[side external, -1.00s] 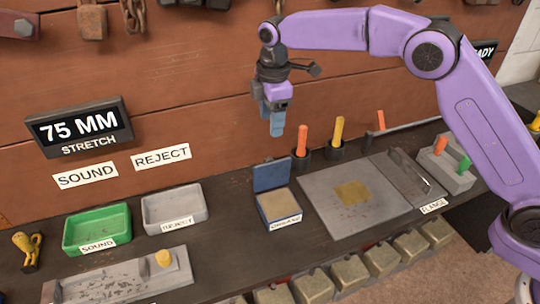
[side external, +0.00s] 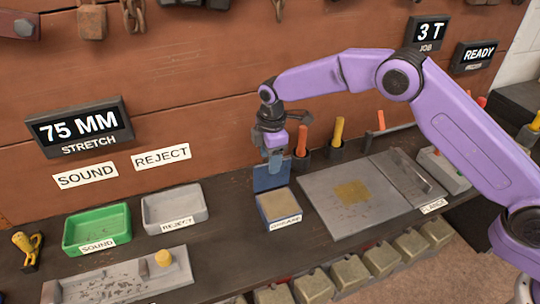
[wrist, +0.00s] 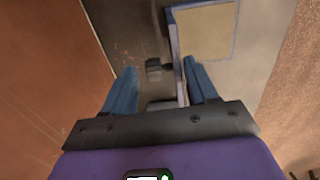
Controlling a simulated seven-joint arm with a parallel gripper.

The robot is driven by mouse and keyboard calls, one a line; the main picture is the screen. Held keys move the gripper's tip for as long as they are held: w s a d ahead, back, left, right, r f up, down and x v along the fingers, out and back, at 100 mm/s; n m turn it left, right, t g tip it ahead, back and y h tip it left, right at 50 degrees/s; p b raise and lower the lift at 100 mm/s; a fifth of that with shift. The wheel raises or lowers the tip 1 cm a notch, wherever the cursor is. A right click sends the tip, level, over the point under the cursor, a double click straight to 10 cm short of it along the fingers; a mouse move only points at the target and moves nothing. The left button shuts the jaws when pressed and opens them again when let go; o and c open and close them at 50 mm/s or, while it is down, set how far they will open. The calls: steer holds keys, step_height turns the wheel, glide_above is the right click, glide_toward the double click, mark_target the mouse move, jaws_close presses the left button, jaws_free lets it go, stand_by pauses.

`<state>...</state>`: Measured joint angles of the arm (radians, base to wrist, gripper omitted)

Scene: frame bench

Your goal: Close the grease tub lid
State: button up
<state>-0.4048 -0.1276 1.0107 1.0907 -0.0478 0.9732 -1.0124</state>
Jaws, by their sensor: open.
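The grease tub (side external: 281,221) is a small blue box with a tan fill and a white label on its front. Its blue lid (side external: 262,182) stands open, upright along the tub's back edge. My gripper (side external: 275,168) is open and points down at the lid, its blue fingertips overlapping the lid's top in the side view. In the wrist view, my gripper (wrist: 160,72) has its fingers apart. The lid (wrist: 181,75) shows edge-on there beside the right finger, with the tub's tan fill (wrist: 207,30) beyond. I cannot tell whether the finger touches the lid.
Holders with an orange handle (side external: 301,140) and a yellow handle (side external: 337,132) stand close right of the gripper. A grey plate (side external: 335,215) lies right of the tub. Green (side external: 97,228) and grey (side external: 175,208) trays are to the left. The wooden wall (side external: 200,110) is behind.

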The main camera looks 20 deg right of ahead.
jaws_close()
